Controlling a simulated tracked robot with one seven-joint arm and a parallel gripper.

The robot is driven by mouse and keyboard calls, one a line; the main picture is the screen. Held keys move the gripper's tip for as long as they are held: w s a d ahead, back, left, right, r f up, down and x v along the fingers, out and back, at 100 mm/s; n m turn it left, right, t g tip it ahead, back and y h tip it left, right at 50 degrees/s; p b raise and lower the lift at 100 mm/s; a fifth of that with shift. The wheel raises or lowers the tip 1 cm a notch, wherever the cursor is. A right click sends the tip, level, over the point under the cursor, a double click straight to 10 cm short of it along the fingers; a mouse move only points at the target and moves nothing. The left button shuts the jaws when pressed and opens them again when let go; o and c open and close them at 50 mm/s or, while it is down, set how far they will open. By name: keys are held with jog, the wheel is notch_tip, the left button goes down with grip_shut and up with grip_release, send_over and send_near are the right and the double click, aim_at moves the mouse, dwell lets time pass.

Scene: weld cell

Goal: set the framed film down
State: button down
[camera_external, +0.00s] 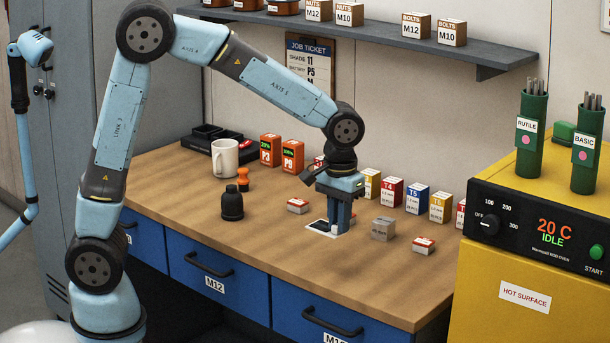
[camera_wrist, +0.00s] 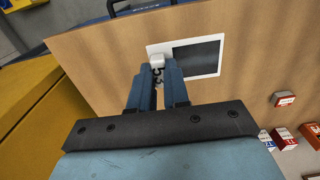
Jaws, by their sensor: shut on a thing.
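The framed film (camera_external: 319,226) is a dark rectangle in a white frame, lying level at or just above the wooden bench top; I cannot tell whether it touches. In the wrist view the framed film (camera_wrist: 197,55) extends to the right of the fingertips. My gripper (camera_external: 338,229) points straight down with its blue fingers shut on a small white grip at one end of the frame. In the wrist view my gripper (camera_wrist: 158,72) closes beside this white grip (camera_wrist: 156,60), with dark lettering partly showing between the fingers.
A grey block (camera_external: 383,229) and a small red-and-white box (camera_external: 423,246) stand to the right. Another small box (camera_external: 298,206) and a black bottle (camera_external: 232,204) are to the left. Several coloured boxes line the back. The bench front (camera_external: 270,252) is clear.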

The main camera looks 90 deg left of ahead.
jog(key=w+f, duration=0.2)
jog(key=w, duration=0.3)
send_over(381, 275)
jog(key=s, duration=0.1)
notch_tip(381, 275, down, 5)
jog(key=shift+d+r, duration=0.1)
jog(key=shift+d, duration=0.05)
jog(key=shift+w+f, duration=0.6)
jog(key=shift+f, duration=1.65)
jog(key=shift+f, duration=0.1)
jog(key=c, duration=1.1)
grip_release()
